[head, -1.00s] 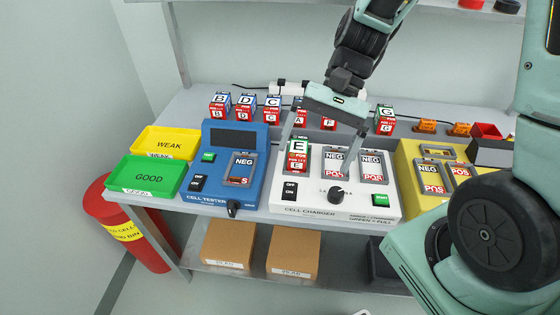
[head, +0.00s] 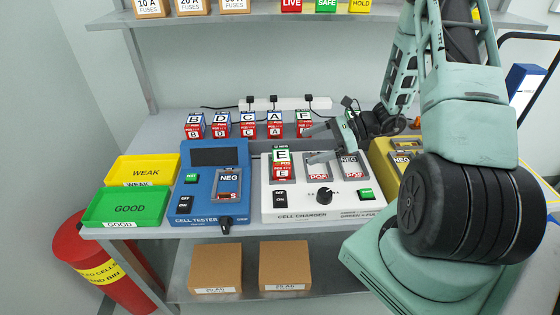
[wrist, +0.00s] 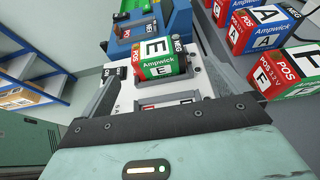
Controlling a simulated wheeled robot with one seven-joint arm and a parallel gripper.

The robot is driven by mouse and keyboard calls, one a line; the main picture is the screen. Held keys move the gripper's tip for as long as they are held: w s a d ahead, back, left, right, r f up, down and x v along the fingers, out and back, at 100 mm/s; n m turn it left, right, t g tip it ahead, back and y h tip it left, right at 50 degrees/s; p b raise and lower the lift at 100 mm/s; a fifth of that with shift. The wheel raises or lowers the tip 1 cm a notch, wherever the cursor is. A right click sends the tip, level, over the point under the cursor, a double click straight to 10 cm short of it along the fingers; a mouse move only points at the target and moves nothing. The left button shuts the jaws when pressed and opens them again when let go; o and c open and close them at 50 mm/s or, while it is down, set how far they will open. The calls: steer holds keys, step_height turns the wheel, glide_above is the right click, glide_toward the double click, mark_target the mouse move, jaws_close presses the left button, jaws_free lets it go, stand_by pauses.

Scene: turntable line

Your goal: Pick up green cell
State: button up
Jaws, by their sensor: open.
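The green and red cell marked E (head: 282,166) stands in the left bay of the white cell charger (head: 292,208). In the wrist view cell E (wrist: 158,58) lies ahead, roughly between the two fingers. My gripper (head: 308,146) is open and empty, reaching in from the right over the charger, just right of cell E. I cannot tell how far the fingertips are from it. Another cell with green, marked F (head: 304,122), stands in the row behind; it also shows in the wrist view (wrist: 284,75).
The blue cell tester (head: 205,205) stands left of the charger. A green GOOD tray (head: 127,208) and a yellow WEAK tray (head: 145,170) are further left. Several cells and a white power strip (head: 285,103) are behind. A shelf (head: 230,17) hangs above.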

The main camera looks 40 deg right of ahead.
mark_target(285, 154)
steer(key=p+x, duration=0.1)
steer(key=x, duration=0.5)
steer(key=shift+a, duration=0.15)
steer(key=shift+p+x, duration=1.15)
steer(key=shift+x, duration=1.55)
steer(key=shift+s+a, duration=0.15)
steer(key=c, duration=1.2)
steer(key=shift+r, duration=0.1)
steer(key=shift+c, duration=1.3)
steer(key=shift+r, duration=0.1)
